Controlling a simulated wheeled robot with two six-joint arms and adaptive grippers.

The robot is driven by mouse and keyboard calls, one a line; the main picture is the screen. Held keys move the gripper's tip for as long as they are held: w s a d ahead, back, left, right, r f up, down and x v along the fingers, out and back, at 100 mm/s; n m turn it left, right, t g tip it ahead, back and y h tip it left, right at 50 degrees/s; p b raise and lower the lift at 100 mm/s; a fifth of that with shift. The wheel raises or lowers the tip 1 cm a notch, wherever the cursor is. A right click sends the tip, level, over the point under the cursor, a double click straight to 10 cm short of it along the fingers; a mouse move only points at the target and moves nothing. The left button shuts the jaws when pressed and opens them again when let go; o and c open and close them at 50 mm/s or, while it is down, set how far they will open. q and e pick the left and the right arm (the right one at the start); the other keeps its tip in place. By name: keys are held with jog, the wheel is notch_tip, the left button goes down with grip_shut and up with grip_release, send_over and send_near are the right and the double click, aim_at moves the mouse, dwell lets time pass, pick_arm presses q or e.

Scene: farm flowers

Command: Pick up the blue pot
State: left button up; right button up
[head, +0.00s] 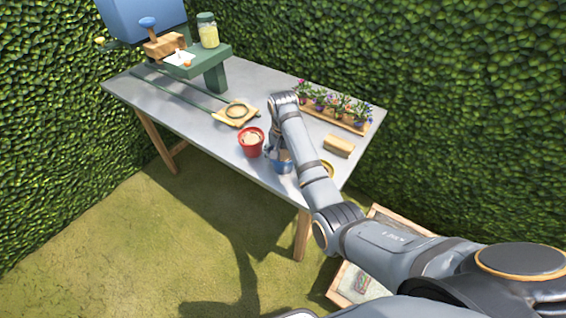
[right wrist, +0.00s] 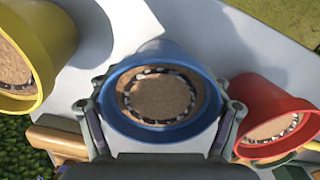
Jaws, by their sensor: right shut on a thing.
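The blue pot (head: 280,163) stands near the front edge of the grey table, partly hidden behind my right arm in the head view. In the right wrist view the blue pot (right wrist: 158,138) fills the middle, with brown soil and a ring of pale stones inside. My right gripper (right wrist: 160,125) has a finger on each side of the pot and is shut on it. I cannot tell whether the pot is lifted off the table. My left gripper is not in view.
A red pot (head: 251,142) stands close to the left; a yellow pot (right wrist: 48,45) is close on the other side. A flower tray (head: 335,118) and a tan block (head: 339,146) lie behind. A green stand (head: 215,78) is at the far left.

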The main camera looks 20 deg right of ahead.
jog(key=c, duration=0.4)
jog(key=shift+r, duration=0.15)
jog(key=shift+r, duration=0.3)
jog(key=r+p, duration=0.1)
jog(key=s+r, duration=0.1)
jog(key=r, duration=0.1)
jog(key=r+p, duration=0.1)
jog(key=r, duration=0.1)
jog(key=shift+s+d+r+p, duration=0.15)
jog(key=shift+s+d+p, duration=0.15)
jog(key=shift+d, duration=0.1)
jog(key=s+d+r+p, duration=0.1)
jog(key=s+r+p, duration=0.1)
jog(key=s+p, duration=0.1)
jog(key=s+d+r+p, duration=0.2)
jog(key=s+p, duration=0.2)
jog(key=p, duration=0.1)
jog(key=s+d+r+p, duration=0.2)
jog(key=s+r+p, duration=0.1)
jog(key=s+p, duration=0.1)
jog(key=shift+d+p, duration=0.1)
jog(key=shift+p, duration=0.35)
